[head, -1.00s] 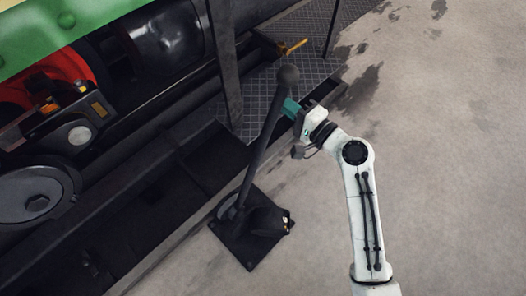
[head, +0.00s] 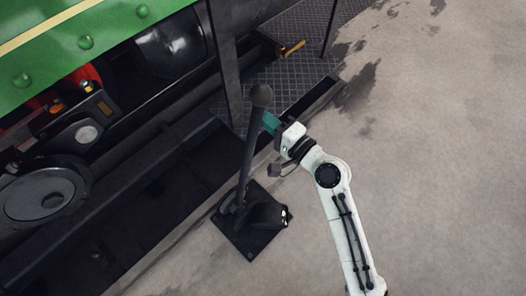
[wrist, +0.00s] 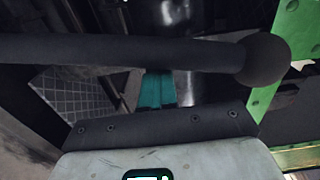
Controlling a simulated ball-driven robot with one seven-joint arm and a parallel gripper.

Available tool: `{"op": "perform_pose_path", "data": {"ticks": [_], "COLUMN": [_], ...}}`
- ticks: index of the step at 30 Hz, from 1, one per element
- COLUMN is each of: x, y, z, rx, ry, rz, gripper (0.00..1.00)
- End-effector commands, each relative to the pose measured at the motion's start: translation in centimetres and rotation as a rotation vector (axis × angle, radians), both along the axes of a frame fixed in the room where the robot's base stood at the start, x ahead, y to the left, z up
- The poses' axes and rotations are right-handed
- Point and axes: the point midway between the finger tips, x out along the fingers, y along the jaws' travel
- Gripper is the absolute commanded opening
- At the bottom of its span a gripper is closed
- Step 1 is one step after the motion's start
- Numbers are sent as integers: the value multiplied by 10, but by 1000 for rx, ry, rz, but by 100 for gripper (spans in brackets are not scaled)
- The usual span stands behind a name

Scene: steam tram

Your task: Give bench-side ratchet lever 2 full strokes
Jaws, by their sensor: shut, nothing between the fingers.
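The ratchet lever (head: 247,160) is a dark grey rod with a round knob at its top. It rises from a black square base plate (head: 251,243) on the floor. In the head view my gripper (head: 270,122) is beside the rod, just below the knob, on its right side. Its teal fingers are shut with nothing between them; I cannot tell whether they touch the rod. In the wrist view the lever (wrist: 150,52) crosses the picture sideways in front of the teal fingers (wrist: 156,88), with its knob at the right.
The tram's green side panel (head: 85,42) and dark underframe stand at the left. A metal tread plate step (head: 290,50) and a yellow-orange handle (head: 292,48) are behind the lever. The pale concrete floor at the right is clear.

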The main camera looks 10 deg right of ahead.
Motion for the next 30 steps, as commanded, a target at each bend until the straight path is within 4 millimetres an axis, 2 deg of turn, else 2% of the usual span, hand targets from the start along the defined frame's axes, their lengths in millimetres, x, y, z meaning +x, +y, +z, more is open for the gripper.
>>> {"op": "perform_pose_path", "data": {"ticks": [1, 6, 21, 30], "x": [-7, -18, -23, -48], "y": [15, 30, 36, 69], "z": [9, 16, 15, 22], "rx": [4, 5, 2, 2], "ry": [-1, -1, -1, 4], "rz": [22, 17, 9, 19], "gripper": [0, 0, 0, 0]}}
